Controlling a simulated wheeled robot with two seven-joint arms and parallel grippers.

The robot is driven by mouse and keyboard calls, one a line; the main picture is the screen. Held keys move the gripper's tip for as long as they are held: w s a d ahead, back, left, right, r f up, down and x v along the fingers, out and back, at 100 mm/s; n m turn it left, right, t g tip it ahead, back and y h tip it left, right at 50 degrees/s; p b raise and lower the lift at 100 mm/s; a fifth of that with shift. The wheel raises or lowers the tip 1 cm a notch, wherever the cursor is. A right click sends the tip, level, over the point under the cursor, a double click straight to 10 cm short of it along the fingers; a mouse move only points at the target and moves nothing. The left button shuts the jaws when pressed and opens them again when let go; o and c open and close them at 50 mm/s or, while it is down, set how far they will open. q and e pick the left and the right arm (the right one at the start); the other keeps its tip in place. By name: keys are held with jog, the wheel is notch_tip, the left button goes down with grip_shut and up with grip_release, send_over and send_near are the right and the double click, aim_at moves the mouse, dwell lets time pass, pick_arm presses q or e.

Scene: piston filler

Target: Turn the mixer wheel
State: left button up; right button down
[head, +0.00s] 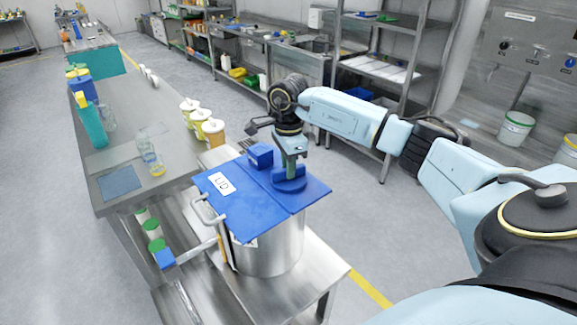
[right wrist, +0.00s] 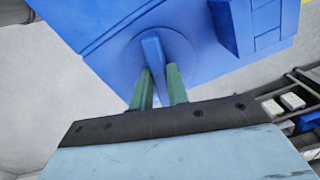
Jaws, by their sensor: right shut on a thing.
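The mixer wheel (head: 289,184) is a blue round disc with an upright bar on the blue lid (head: 237,205) of a steel vessel (head: 270,252). My right gripper (head: 290,166) comes down on it from above. In the right wrist view, the green fingers of my right gripper (right wrist: 160,74) stand on either side of the bar of the mixer wheel (right wrist: 153,48) and are shut on it. The fingertips partly hide the bar. My left gripper is in neither view.
A blue block (head: 261,156) sits on the lid near the wheel. A steel handle (head: 208,212) and a lever with a blue grip (head: 165,259) are at the vessel's left. The long table (head: 120,125) holds yellow-lidded jars (head: 213,131) and bottles.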

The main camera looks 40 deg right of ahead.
jog(key=n+b, duration=0.1)
jog(key=n, duration=0.1)
jog(key=shift+n, duration=0.4)
jog(key=n+b, duration=0.1)
jog(key=n, duration=0.2)
jog(key=shift+n, duration=0.3)
jog(key=n+b, duration=0.1)
jog(key=n, duration=0.5)
jog(key=shift+b, duration=0.35)
jog(key=n, duration=0.5)
jog(key=shift+n+b, duration=0.4)
jog(key=n, duration=0.5)
jog(key=shift+n, duration=0.4)
jog(key=shift+b, duration=0.3)
jog(key=c, duration=1.4)
grip_release()
jog(key=shift+o, duration=0.2)
